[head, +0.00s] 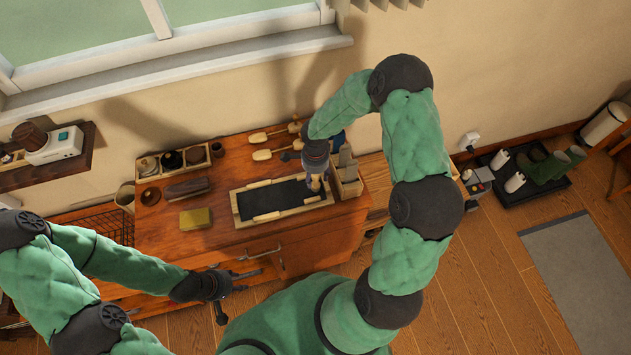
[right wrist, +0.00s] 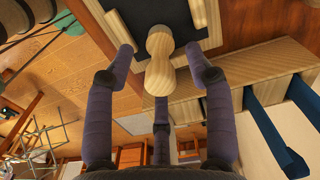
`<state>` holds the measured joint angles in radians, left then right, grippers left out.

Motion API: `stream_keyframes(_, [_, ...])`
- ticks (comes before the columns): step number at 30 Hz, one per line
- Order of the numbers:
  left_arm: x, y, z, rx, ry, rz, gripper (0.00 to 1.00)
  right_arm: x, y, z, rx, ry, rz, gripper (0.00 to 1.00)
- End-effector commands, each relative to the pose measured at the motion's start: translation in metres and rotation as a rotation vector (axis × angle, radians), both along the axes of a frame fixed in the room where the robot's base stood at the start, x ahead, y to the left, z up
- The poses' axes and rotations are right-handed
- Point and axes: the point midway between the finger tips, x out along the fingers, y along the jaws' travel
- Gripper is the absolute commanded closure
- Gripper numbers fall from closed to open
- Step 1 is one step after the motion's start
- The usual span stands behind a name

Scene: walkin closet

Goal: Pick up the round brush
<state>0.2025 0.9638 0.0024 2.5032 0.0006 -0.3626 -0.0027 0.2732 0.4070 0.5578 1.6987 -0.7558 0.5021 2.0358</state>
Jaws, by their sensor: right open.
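The fingers are spread, with a gap on both sides of the knob. In the head view the brush (head: 316,184) is small and partly hidden by my right gripper (head: 319,177), at the right end of a dark-lined wooden tray (head: 236,209). My left gripper (head: 262,263) is open and empty in front of the cabinet, away from the brush.
The tray sits on a wooden cabinet top (head: 226,171). A wooden holder (head: 346,186) with upright items stands close right of the tray. A yellow block (head: 195,219), a dark brush (head: 187,188), and a rack of small jars (head: 172,162) lie left. Wooden-handled tools (head: 262,154) lie behind.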

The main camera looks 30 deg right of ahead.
Motion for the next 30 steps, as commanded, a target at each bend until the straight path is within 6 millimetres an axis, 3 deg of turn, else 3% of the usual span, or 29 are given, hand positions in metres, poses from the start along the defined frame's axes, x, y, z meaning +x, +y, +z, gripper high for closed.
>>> stream_keyframes(5, [0.000,0.000,0.000,0.000,0.000,0.000,0.60,0.000,0.000,0.000,0.000,0.000,-0.001,0.46])
stream_keyframes(9, [0.000,0.000,0.000,0.000,0.000,0.000,0.60,0.000,0.000,0.000,0.000,0.000,-0.001,0.86])
stream_keyframes(11, [0.000,0.000,0.000,0.000,0.000,0.000,0.60,0.000,0.000,0.000,0.000,0.000,-0.001,0.99])
stream_keyframes(23, [0.000,0.000,0.000,0.000,0.000,0.000,0.60,0.000,0.000,0.002,0.000,-0.001,-0.001,1.00])
stream_keyframes(30, [0.000,0.000,-0.004,0.000,0.000,0.000,0.60,0.001,-0.001,0.019,0.000,-0.004,-0.002,1.00])
